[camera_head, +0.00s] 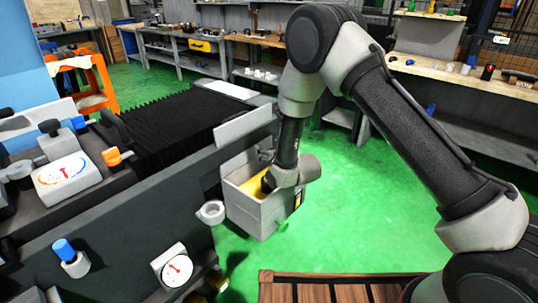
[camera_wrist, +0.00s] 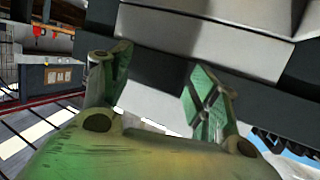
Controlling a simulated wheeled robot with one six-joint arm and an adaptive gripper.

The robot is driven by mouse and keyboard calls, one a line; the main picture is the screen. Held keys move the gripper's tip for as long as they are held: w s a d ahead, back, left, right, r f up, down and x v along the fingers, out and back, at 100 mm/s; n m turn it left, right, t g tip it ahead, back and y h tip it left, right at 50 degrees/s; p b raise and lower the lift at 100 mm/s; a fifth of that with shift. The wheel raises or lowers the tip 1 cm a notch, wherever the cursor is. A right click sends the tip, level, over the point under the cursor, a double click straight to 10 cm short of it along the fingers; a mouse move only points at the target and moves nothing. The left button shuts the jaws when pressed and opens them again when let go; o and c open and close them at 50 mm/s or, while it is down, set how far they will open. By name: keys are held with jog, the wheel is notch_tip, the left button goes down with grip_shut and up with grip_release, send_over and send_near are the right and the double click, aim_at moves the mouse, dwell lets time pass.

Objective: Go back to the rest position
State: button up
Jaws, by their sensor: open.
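My gripper (camera_wrist: 158,75) is open and empty in the wrist view, its two fingers with green inner pads set wide apart. In the head view my arm comes over from the right and bends down. My gripper (camera_head: 268,182) shows there only as a small dark part beside the wrist, at the open grey box with a yellowish inside (camera_head: 247,212). I cannot tell whether it is inside the box or in front of it. In the wrist view, a grey and black surface (camera_wrist: 200,50) fills the space beyond the fingers.
The grinder (camera_head: 150,205) with its black bellows (camera_head: 180,125) fills the left. A round grey cup-like part (camera_head: 211,212) sticks out beside the box. A slatted wooden platform (camera_head: 335,290) is at the bottom. Workbenches (camera_head: 465,80) line the back and right. Green floor (camera_head: 355,215) is clear between.

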jog(key=d+r+m+g+h, duration=0.2)
jog(key=d+r, duration=1)
jog(key=r, duration=0.3)
jog(key=s+d+r+m+g+h, duration=0.1)
jog(key=s+d+r+g+h, duration=0.1)
jog(key=s+d+r, duration=0.85)
jog(key=s+d+r+m+g+h, duration=0.1)
jog(key=s+d, duration=0.4)
jog(key=s, duration=0.5)
jog(key=s+d+r+m+g+h, duration=0.1)
jog(key=s+d+g, duration=0.1)
jog(key=s+d, duration=0.4)
jog(key=s+d+r+g+h, duration=0.1)
jog(key=s+d, duration=0.5)
jog(key=s, duration=0.8)
jog(key=shift+d+r+m+g, duration=0.15)
jog(key=shift+r+m+g, duration=0.2)
jog(key=shift+r, duration=0.25)
jog(key=shift+c, duration=0.2)
